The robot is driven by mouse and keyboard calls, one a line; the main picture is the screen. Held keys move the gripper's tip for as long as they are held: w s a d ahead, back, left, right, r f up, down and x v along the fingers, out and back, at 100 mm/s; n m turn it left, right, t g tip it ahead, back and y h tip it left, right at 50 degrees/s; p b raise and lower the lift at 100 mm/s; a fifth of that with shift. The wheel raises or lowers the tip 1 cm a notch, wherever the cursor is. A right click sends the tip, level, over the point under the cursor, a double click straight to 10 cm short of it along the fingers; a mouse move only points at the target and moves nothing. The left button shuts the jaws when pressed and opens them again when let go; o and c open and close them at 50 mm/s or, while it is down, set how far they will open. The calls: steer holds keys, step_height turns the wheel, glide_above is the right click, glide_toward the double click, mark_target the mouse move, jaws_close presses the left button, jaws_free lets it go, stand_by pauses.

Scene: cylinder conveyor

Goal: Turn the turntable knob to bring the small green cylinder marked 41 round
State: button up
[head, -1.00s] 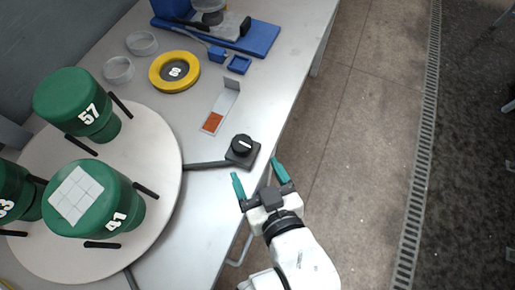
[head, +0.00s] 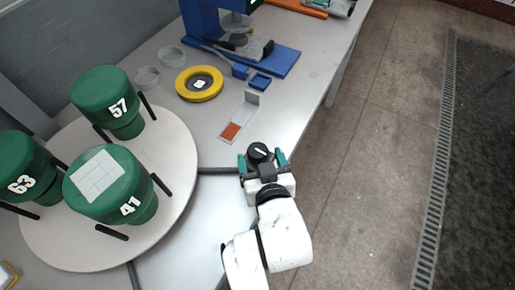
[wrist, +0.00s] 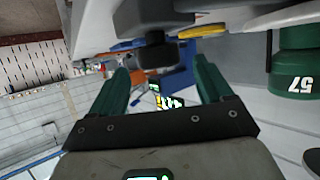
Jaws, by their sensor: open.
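The black turntable knob (head: 260,152) with a white mark sits at the table's near edge, beside the turntable. My gripper (head: 263,163) is open, with its green fingers on either side of the knob in the head view. In the wrist view the dark knob (wrist: 156,52) shows ahead between the fingers (wrist: 165,85); I cannot tell if they touch it. The green cylinder marked 41 (head: 130,212), with a white gridded patch on top, stands on the round white turntable (head: 172,215) at its near side. Cylinders marked 57 (head: 108,88) and 63 (head: 30,160) stand there too.
Black posts stand beside the cylinders on the turntable. A yellow ring (head: 184,86), clear dishes (head: 170,58), a small blue tray (head: 260,81) and a card with an orange patch (head: 231,131) lie behind the knob. Open floor (head: 365,140) is to the right.

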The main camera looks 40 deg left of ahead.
mark_target(259, 153)
steer(key=shift+x, duration=2)
steer(key=c, duration=1)
steer(key=shift+o, duration=0.2)
steer(key=shift+r+n+g+p, duration=0.1)
steer(key=shift+n+g+p, duration=0.25)
steer(key=shift+p, duration=0.35)
steer(key=o, duration=1)
steer(key=shift+c, duration=0.2)
steer(key=shift+y, duration=0.3)
